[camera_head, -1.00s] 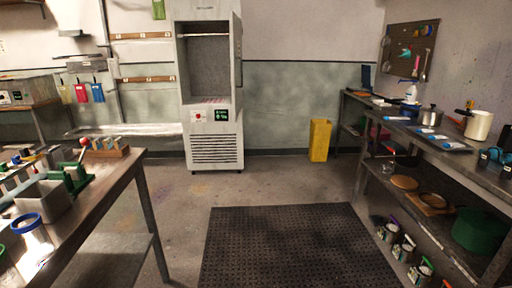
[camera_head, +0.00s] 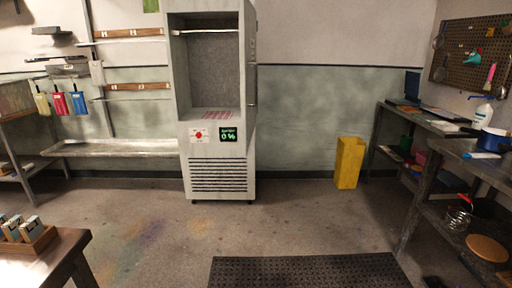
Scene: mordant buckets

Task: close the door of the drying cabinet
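The drying cabinet (camera_head: 219,172) is a tall pale grey unit against the far wall, a little left of the middle. Its upper compartment (camera_head: 208,70) is uncovered, showing a hanging rail and a reddish striped patch on its floor. The cabinet door (camera_head: 250,55) is open and shows nearly edge-on along the right side; its exact angle is hard to tell. A display reading 0 % and a red knob sit below the opening, above a slatted vent. My gripper is not in view.
A black perforated mat (camera_head: 310,272) lies on the floor ahead; the floor before the cabinet is clear. A wooden table (camera_head: 45,262) stands at lower left, a cluttered workbench (camera_head: 425,130) at right. A yellow bin (camera_head: 349,163) stands by the wall, right of the cabinet.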

